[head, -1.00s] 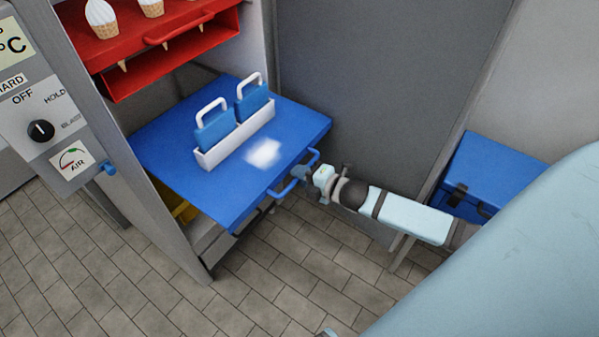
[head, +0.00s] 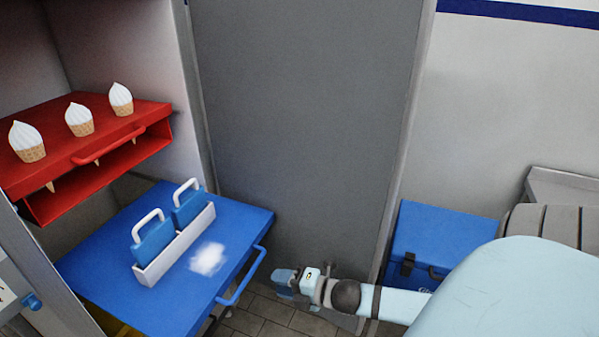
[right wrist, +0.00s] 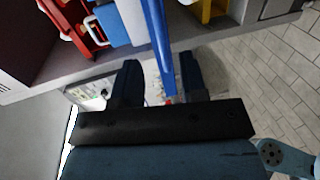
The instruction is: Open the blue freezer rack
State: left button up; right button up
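The blue freezer rack (head: 130,235) is slid out of the freezer cabinet below a red rack. Its blue bar handle (head: 240,278) is on its front edge. My right gripper (head: 284,282) is just to the right of the handle and looks apart from it in the head view. In the right wrist view its two dark fingers (right wrist: 160,82) are spread, with the blue rack (right wrist: 157,40) seen edge-on beyond and between them. No grip on the handle shows. My left gripper is not in view.
A white holder (head: 175,250) with two blue white-handled pieces stands on the blue rack. The red rack (head: 60,165) above holds ice-cream cones. A grey panel (head: 300,130) stands behind my right gripper. A blue box (head: 440,235) is at the right.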

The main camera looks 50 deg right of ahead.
jog(key=shift+v, duration=2.35)
